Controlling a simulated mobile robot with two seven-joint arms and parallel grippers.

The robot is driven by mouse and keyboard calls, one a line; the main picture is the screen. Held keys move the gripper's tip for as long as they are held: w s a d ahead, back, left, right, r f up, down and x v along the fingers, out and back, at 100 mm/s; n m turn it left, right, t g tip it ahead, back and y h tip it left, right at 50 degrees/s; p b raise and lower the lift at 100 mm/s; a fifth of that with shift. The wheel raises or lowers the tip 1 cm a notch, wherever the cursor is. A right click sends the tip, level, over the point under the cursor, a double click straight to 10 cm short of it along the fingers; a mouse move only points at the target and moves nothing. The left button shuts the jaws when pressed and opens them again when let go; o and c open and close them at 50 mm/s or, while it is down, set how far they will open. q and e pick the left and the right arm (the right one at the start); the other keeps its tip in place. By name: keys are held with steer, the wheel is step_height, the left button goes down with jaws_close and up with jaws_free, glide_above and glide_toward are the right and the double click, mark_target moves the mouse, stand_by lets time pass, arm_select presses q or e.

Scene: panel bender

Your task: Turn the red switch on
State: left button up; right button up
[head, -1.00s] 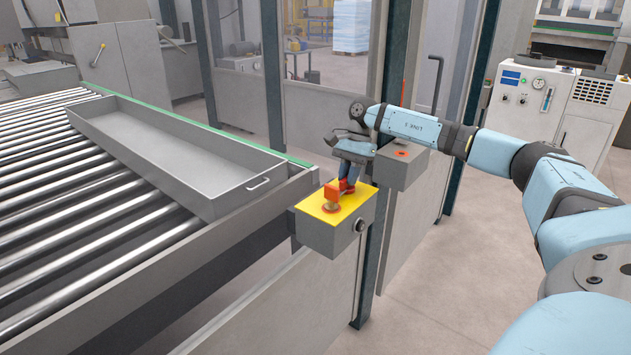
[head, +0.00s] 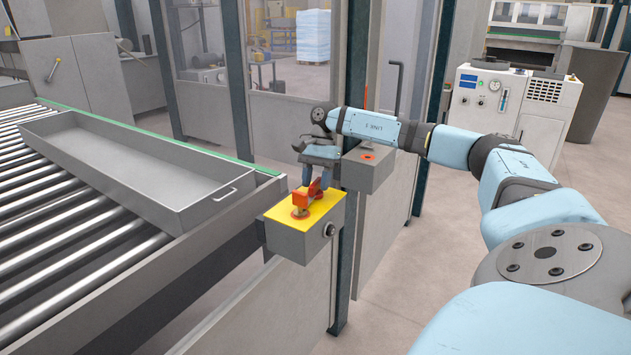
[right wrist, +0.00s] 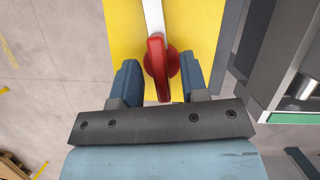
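The red switch (head: 300,199) stands on the yellow top plate (head: 325,207) of a small grey box at the end of the roller table. My right gripper (head: 314,181) is directly at the switch, at its far right side, and partly hides it. In the right wrist view the red switch (right wrist: 160,67) has a round base and a raised handle. The open right gripper (right wrist: 160,80) has one blue finger on each side of it, with visible gaps to both fingers. My left gripper is not in view.
A grey box with an orange-red mark (head: 368,156) sits just behind the switch box. A dark post (head: 348,240) stands close beside it. A shallow grey tray (head: 150,165) lies on the rollers to the left. Open floor (head: 405,270) lies to the right.

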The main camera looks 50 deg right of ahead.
steer(key=v, duration=1.3)
steer(key=shift+d+r, duration=0.25)
steer(key=shift+r, duration=0.05)
steer(key=shift+f, duration=0.1)
